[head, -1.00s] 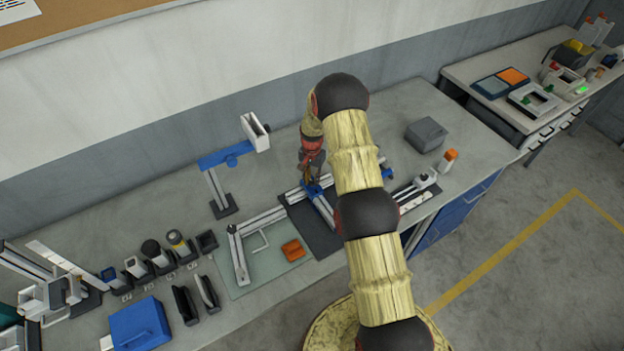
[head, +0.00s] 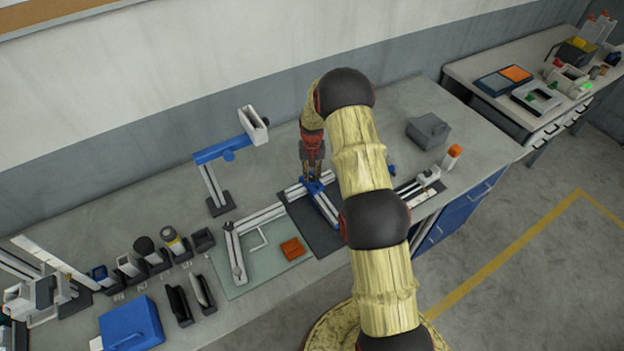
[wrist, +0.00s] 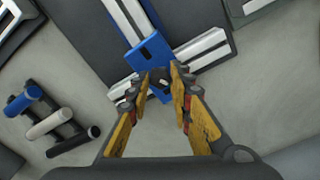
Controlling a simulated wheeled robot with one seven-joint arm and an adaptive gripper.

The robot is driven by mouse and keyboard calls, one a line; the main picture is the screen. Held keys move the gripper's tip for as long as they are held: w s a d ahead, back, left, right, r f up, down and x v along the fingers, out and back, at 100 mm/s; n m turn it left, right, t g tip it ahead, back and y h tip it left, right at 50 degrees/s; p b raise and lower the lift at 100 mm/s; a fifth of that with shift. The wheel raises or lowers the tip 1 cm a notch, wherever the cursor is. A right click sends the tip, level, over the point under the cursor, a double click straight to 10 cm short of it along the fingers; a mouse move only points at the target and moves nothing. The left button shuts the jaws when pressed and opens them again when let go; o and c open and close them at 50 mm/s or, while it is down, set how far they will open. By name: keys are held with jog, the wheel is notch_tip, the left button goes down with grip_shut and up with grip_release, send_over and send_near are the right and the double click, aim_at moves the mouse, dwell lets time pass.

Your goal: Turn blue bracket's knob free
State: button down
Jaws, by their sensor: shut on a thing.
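The blue bracket (wrist: 149,52) joins silver rails on a dark mat; in the head view the bracket (head: 314,188) sits right below my gripper. Its dark knob (wrist: 160,82) shows between my fingertips in the wrist view. My gripper (wrist: 158,78) has yellow-sided fingers that converge on the knob and are shut on it. In the head view my gripper (head: 312,178) points down at the bracket. The fingertips hide the sides of the knob, and I cannot tell how far it is turned.
An orange block (head: 292,249) lies on a pale green mat (head: 240,283) to the left. A blue and white stand (head: 222,152) rises behind. A grey box (head: 428,131) stands to the right. Dark holders and a blue case (head: 131,325) fill the left front.

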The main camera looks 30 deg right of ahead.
jog(key=n+b, duration=0.2)
jog(key=n, duration=0.1)
jog(key=shift+f+n, duration=0.1)
jog(key=shift+n, duration=0.3)
jog(key=n+b, duration=0.2)
jog(key=n, duration=0.2)
jog(key=shift+n+b, duration=0.7)
jog(key=shift+n, duration=1)
jog(key=shift+n+b, duration=0.55)
jog(key=shift+n, duration=1.35)
jog(key=shift+n+b, duration=0.4)
jog(key=shift+n, duration=1.6)
jog(key=shift+n+b, duration=0.3)
jog(key=shift+n, duration=3.4)
jog(key=shift+n+b, duration=0.35)
jog(key=shift+n, duration=1.75)
